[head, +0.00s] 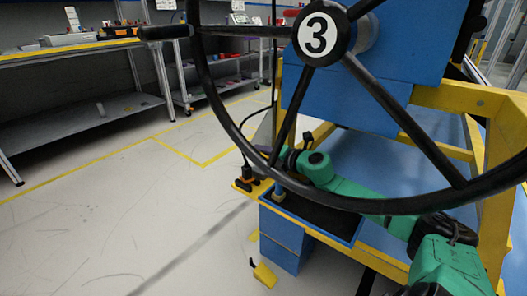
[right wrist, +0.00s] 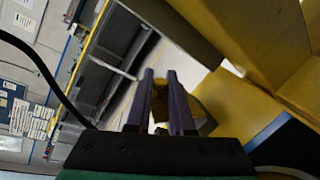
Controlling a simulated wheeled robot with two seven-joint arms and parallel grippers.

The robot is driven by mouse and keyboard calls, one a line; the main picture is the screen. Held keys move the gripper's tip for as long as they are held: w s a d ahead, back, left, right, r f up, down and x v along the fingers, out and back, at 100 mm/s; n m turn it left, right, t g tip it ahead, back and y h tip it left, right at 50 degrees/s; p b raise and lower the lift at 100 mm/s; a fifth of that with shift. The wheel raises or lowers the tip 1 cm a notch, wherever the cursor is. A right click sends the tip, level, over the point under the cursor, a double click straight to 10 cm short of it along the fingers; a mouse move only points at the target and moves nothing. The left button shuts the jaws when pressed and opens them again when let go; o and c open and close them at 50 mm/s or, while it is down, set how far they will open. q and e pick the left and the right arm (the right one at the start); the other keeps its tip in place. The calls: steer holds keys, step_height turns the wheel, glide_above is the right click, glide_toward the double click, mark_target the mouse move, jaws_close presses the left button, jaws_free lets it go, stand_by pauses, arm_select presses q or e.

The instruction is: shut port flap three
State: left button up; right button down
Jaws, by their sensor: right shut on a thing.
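A round black disc with a white field and the number 3 (head: 318,34) sits at the hub of a large black wheel (head: 212,95). I cannot make out which part is port flap three. My green right arm reaches in from the lower right, behind the wheel rim. My right gripper (head: 264,149) is at its far end, beside the blue and yellow structure, partly hidden by the wheel. In the right wrist view its two purple fingers (right wrist: 161,102) are close together, with a yellow piece (right wrist: 207,92) just beyond them. My left gripper is not in view.
A blue tray (head: 350,232) and a black and orange fitting with a cable (head: 247,176) are below the gripper. Yellow beams (head: 440,97) and a blue panel (head: 360,102) stand behind the wheel. A yellow piece (head: 264,275) is low in front. Open floor lies left.

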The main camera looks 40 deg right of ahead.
steer(key=shift+f, duration=0.1)
steer(key=c, duration=0.8)
jaws_free()
steer(key=shift+f+v, duration=0.2)
steer(key=shift+v, duration=0.8)
steer(key=shift+s+r+p, duration=0.4)
steer(key=shift+s+p, duration=0.05)
steer(key=shift+s, duration=0.2)
steer(key=p+v, duration=0.3)
steer(key=v, duration=0.2)
steer(key=shift+r, duration=0.1)
steer(key=p+v, duration=0.2)
steer(key=v, duration=0.4)
steer(key=shift+p, duration=0.3)
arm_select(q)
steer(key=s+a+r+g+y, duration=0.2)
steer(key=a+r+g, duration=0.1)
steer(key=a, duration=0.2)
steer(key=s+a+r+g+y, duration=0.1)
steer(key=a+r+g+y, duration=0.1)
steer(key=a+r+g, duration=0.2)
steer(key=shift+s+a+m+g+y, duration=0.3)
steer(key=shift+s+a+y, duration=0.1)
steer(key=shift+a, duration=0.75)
arm_select(e)
steer(key=shift+s, duration=0.1)
